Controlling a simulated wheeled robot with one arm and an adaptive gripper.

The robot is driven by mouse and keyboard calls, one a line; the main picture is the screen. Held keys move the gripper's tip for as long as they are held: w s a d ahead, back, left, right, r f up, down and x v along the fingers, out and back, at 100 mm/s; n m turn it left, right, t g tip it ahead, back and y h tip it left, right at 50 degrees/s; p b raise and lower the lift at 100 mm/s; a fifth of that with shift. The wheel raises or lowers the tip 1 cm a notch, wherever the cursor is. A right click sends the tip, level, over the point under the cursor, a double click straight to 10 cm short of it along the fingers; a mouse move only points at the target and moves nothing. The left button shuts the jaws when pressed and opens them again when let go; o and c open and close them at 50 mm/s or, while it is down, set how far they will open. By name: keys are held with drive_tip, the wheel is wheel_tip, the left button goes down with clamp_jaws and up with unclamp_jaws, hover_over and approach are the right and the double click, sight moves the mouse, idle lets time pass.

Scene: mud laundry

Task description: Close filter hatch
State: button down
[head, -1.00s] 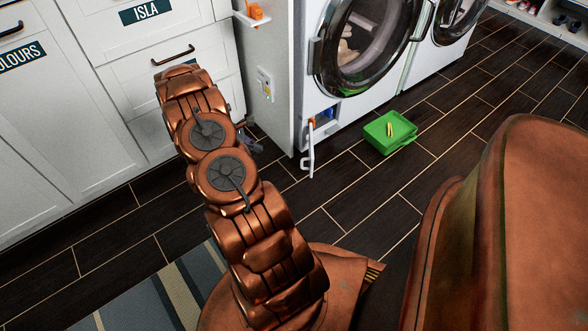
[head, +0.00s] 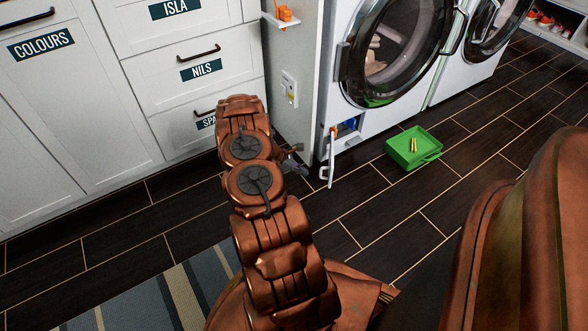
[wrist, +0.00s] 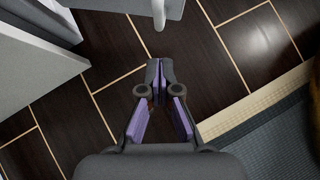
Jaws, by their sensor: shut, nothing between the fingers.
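The filter hatch (head: 328,172) is a small white flap at the lower left front of the near washing machine (head: 348,145). It stands open, swung out from a recess where blue and orange parts show. My gripper (head: 300,168) is just left of the flap in the head view, low near the floor and partly hidden by my arm. In the wrist view my gripper (wrist: 160,68) has its fingertips together with nothing between them. A white rounded edge, probably the hatch (wrist: 158,8), is at the top, ahead of the fingertips and apart from them.
A green tray (head: 432,156) with small yellow items lies on the floor right of the hatch. A white side panel (head: 300,70) and drawers (head: 190,65) stand to the left. A striped rug (head: 165,295) lies in front. Dark tiled floor between is clear.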

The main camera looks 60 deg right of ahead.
drive_tip(key=s+d, duration=0.1)
drive_tip(key=s+d+b, duration=0.1)
drive_tip(key=s, duration=0.1)
drive_tip(key=shift+s+d+f, duration=0.2)
drive_tip(key=shift+s, duration=0.05)
drive_tip(key=shift+a, duration=0.1)
idle(0.3)
